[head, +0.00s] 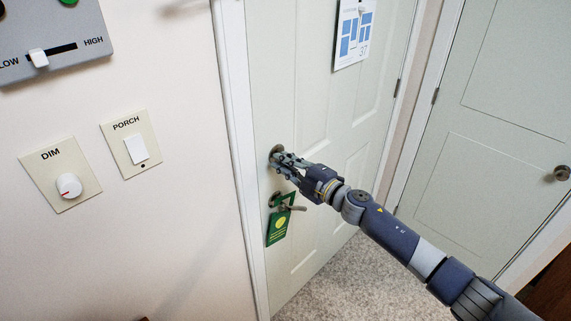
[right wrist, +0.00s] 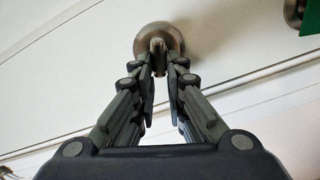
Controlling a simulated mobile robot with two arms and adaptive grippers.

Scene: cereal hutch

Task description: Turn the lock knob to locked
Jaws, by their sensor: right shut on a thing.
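The lock knob (right wrist: 158,42) is a round metal plate with a small thumb-turn on the door, seen at the top middle of the right wrist view. In the head view its plate (head: 276,151) shows just past the fingertips, above the door handle. My right gripper (head: 279,160) reaches in from the right and is shut on the thumb-turn. In the right wrist view the fingertips (right wrist: 161,66) sit on both sides of the thumb-turn. The fingers partly hide it, so I cannot tell its exact angle. My left gripper is in neither view.
Below the lock, a lever handle (head: 297,208) carries a green hanging tag (head: 279,222). The pale door (head: 330,130) is shut, with a calendar (head: 354,35) on it. On the left wall are a dim dial (head: 69,185), a porch switch (head: 137,149) and a slider panel (head: 75,25).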

